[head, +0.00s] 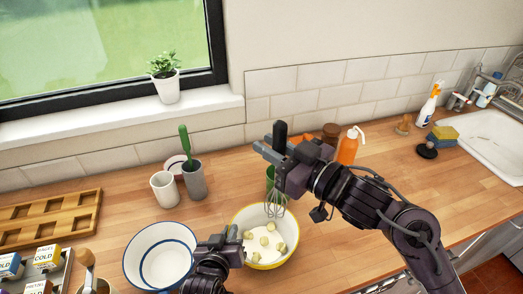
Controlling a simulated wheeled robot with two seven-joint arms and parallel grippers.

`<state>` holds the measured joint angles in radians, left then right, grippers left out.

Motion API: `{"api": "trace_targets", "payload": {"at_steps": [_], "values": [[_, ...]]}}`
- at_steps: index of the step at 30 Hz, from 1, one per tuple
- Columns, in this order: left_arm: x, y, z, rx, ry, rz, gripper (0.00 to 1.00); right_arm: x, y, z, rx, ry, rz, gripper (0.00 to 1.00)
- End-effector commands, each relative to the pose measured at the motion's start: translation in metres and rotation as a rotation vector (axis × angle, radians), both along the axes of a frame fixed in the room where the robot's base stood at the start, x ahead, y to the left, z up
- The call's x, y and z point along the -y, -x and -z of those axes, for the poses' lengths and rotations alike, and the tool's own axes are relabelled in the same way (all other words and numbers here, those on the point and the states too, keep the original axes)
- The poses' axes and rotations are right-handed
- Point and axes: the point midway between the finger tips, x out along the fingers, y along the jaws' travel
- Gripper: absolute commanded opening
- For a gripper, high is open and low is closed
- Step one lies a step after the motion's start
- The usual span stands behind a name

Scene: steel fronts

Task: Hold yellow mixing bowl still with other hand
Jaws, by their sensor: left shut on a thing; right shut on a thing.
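The yellow mixing bowl (286,256) stands on the wooden counter at the lower middle. It is white inside and holds several pale yellowish lumps (264,241). My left gripper (236,243) is at the bowl's left rim and is shut on it. My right gripper (281,152) is above the bowl, shut on a whisk (276,204) with a dark handle. The whisk's wire end hangs down over the bowl's interior near the back right; whether it touches the contents I cannot tell.
A white bowl with a blue rim (131,262) stands close to my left gripper. Behind are a white cup (164,189), a grey cup (194,181) with a green-handled tool, and an orange bottle (349,147). A wooden tray (48,223) lies left. The sink (492,142) is far right.

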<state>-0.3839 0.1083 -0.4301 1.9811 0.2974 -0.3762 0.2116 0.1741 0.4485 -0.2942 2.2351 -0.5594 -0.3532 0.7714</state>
Motion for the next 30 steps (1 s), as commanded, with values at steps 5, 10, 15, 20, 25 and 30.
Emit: {"api": "trace_targets", "payload": {"at_steps": [5,10,15,20,25,30], "values": [[0.0,0.001,0.004,-0.009,-0.003,0.002,0.0,0.013,-0.003,-0.007,0.004,0.001,0.001,0.0],[0.0,0.001,0.004,-0.009,-0.003,0.002,0.0,0.025,-0.005,-0.013,0.004,0.001,0.001,0.0],[0.0,0.001,0.004,-0.009,-0.003,0.002,0.0,0.037,-0.007,-0.019,0.004,0.001,0.001,0.0],[0.0,0.001,0.004,-0.009,-0.003,0.002,0.0,0.047,-0.009,-0.024,0.002,0.001,0.0,0.0],[0.001,0.002,0.004,-0.009,-0.003,0.002,0.0,0.051,-0.009,-0.026,0.001,-0.001,0.0,0.0],[0.001,0.002,0.004,-0.01,-0.003,0.002,0.0,0.051,-0.009,-0.026,0.001,-0.001,0.0,0.0]]}}
